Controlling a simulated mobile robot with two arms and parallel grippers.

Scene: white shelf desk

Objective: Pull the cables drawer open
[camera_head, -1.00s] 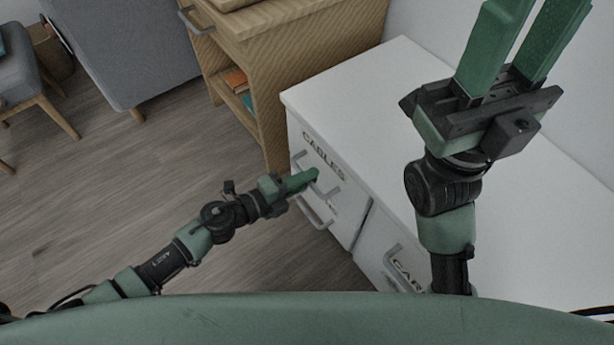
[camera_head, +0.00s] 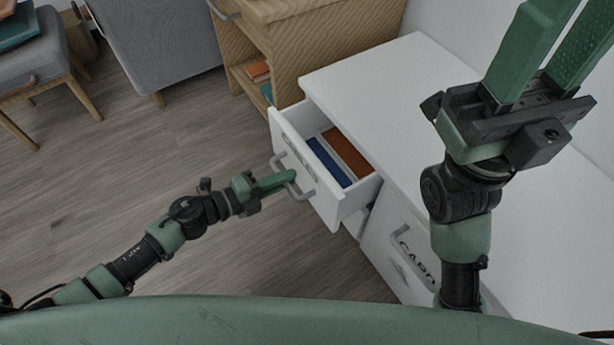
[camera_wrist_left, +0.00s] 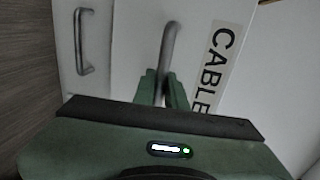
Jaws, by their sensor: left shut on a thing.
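The cables drawer (camera_head: 327,215) of the white desk stands partly pulled out in the head view. A brown item (camera_head: 346,152) and a blue item (camera_head: 330,163) lie inside it. My left gripper (camera_head: 290,177) is shut on the grey drawer handle (camera_head: 303,190). In the left wrist view the handle (camera_wrist_left: 167,55) stands between the green fingers (camera_wrist_left: 164,90), beside the "CABLE" label (camera_wrist_left: 219,66). My right gripper (camera_head: 550,45) is raised over the desk top at the right, its two fingers apart and empty.
The white desk top (camera_head: 385,95) is bare. Another drawer with a label and handle (camera_head: 402,240) is at the right. A wooden cabinet (camera_head: 310,45) stands behind the desk. A grey chair (camera_head: 40,60) is far left. The floor (camera_head: 150,160) left of the drawer is clear.

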